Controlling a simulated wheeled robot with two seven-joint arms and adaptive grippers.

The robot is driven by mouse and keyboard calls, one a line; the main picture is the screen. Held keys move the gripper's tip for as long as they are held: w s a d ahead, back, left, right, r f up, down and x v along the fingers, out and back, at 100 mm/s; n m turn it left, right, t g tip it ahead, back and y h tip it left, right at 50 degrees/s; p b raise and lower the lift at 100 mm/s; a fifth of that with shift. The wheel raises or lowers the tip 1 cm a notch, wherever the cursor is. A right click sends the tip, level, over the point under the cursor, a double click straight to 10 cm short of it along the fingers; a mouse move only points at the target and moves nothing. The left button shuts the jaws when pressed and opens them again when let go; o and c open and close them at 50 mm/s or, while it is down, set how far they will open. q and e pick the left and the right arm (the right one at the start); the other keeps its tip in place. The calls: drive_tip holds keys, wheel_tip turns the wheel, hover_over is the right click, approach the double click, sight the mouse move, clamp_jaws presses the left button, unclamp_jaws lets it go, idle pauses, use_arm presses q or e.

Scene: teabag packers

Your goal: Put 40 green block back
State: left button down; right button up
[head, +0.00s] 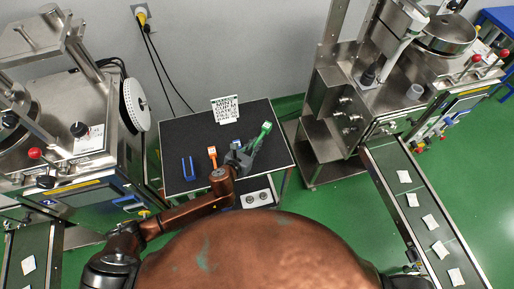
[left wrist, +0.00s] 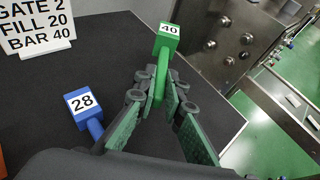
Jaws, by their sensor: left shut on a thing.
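The green block (left wrist: 167,42) carries a white label "40" on its head and has a green stem below. My left gripper (left wrist: 158,84) is shut on that stem, and the block's head sticks out past the fingertips. In the head view the green block (head: 264,130) shows at the right part of the dark table, with my left gripper (head: 247,148) around its lower part. I cannot tell whether the block touches the table. My right gripper is not in view.
An orange piece (head: 212,152), a blue U-shaped piece (head: 188,168) and a text sign (head: 226,109) are also there. Steel machines flank the table.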

use_arm(q)
drive_tip(key=shift+w+d+f, duration=0.2)
drive_tip(key=shift+w+f, duration=0.1)
drive_tip(key=shift+f, duration=0.05)
wheel_tip(320, 180, down, 3)
drive_tip(key=shift+w+f+b, duration=0.1)
drive_tip(key=shift+f+b, duration=0.1)
drive_tip(key=shift+b, duration=0.25)
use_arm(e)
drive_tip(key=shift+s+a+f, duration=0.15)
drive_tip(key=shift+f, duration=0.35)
use_arm(q)
drive_tip(key=shift+f, duration=0.1)
drive_tip(key=c, duration=2)
unclamp_jaws()
